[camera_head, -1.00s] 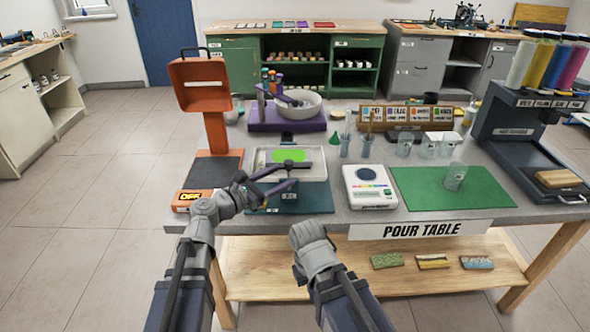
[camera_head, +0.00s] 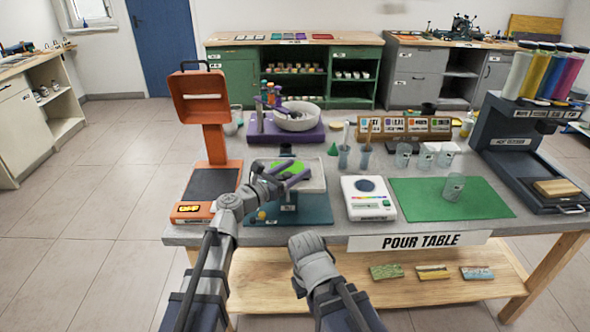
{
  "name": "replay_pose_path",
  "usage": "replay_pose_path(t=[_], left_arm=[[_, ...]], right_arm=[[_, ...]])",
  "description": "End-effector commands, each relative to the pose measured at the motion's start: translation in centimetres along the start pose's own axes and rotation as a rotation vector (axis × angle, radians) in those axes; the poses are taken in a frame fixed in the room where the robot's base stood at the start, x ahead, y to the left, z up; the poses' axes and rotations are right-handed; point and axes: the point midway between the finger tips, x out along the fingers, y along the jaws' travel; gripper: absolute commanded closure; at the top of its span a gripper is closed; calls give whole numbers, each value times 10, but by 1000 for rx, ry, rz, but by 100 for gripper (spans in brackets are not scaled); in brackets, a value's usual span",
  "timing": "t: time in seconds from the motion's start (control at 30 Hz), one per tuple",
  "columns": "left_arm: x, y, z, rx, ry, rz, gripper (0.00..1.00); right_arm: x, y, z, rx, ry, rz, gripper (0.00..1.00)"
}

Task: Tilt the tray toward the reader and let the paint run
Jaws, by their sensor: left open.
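The pale tray (camera_head: 316,184) sits on a small stand over a teal base (camera_head: 318,214) at the left-middle of the table. Bright green paint (camera_head: 286,166) lies in its far part. I see no paint running over its edge. My left gripper (camera_head: 298,172) is open, its fingers in front of the tray and partly covering its left and middle. I cannot tell whether they touch it. My right arm comes in at the bottom middle, but its gripper fingers do not show.
An orange stand (camera_head: 204,110) is left of the tray, a white scale (camera_head: 368,198) right of it. A purple base with a bowl (camera_head: 297,117) stands behind. A green mat (camera_head: 420,198) with a clear cup (camera_head: 453,186) lies farther right.

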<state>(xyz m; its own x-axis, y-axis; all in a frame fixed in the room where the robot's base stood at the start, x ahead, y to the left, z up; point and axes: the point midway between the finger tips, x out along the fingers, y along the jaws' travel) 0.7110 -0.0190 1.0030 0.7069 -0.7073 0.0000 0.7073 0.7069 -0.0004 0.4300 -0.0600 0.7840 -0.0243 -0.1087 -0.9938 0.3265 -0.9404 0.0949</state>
Motion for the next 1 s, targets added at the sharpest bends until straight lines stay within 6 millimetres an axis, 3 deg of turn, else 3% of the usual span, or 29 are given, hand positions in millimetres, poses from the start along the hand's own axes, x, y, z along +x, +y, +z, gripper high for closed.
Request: replay_pose_path(t=[0.33, 0.9, 1.0], left_arm=[[4, 0, 0, 0, 0, 1, 34], [4, 0, 0, 0, 0, 0, 97], [4, 0, 0, 0, 0, 0, 100]], right_arm=[[0, 0, 0, 0, 0, 0, 100], [0, 0, 0, 0, 0, 0, 100], [0, 0, 0, 0, 0, 0, 100]])
